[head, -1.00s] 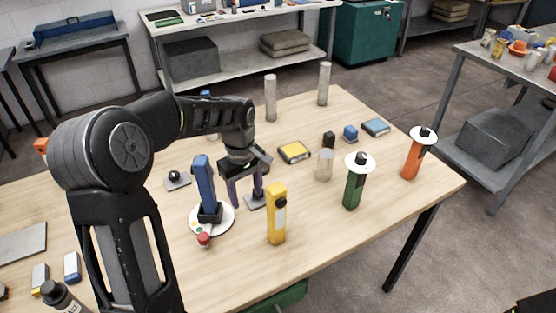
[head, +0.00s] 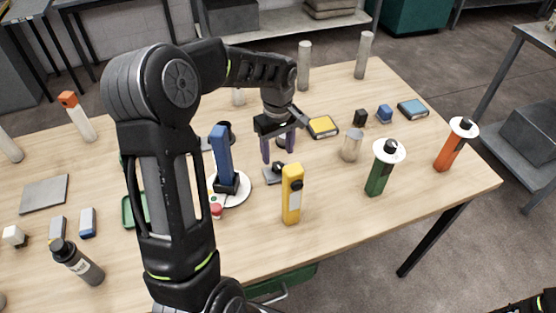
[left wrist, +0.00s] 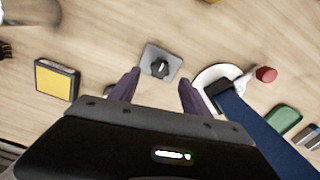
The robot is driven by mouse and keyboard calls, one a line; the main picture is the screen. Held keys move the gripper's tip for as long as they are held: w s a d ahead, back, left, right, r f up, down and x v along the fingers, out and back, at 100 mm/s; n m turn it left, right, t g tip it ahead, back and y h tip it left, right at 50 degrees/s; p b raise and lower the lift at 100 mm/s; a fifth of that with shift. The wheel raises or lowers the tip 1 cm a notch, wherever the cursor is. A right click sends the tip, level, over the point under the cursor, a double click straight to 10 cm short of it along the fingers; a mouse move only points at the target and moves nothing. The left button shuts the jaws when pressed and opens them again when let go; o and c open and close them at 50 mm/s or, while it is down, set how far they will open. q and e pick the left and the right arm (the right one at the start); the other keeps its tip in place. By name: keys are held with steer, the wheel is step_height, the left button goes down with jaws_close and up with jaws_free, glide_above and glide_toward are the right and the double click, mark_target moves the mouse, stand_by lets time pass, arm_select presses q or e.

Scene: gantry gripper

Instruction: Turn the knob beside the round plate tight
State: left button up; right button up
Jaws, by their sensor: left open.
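The knob (left wrist: 160,67) is black and stands on a grey square base (left wrist: 149,57), beside the white round plate (left wrist: 205,78). In the head view the grey base (head: 270,176) is just right of the plate (head: 240,194), with the knob partly hidden. A blue-handled tool with a black foot (head: 222,155) stands on the plate. My left gripper (head: 278,153) is open and empty above the knob. In the left wrist view the knob appears between and beyond the fingertips (left wrist: 160,82), apart from them.
A yellow upright block (head: 292,200) stands near the front right of the knob. A yellow-topped box (head: 321,126) and a clear cylinder (head: 352,145) lie to the right. Green (head: 378,176) and orange (head: 447,152) bottles with white discs stand farther right. A red-ended piece (head: 216,211) is at the plate.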

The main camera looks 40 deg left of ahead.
mark_target(278, 165)
arm_select(q)
step_height(278, 165, down, 5)
steer(key=shift+p, duration=0.4)
steer(key=shift+c, duration=0.2)
jaws_close()
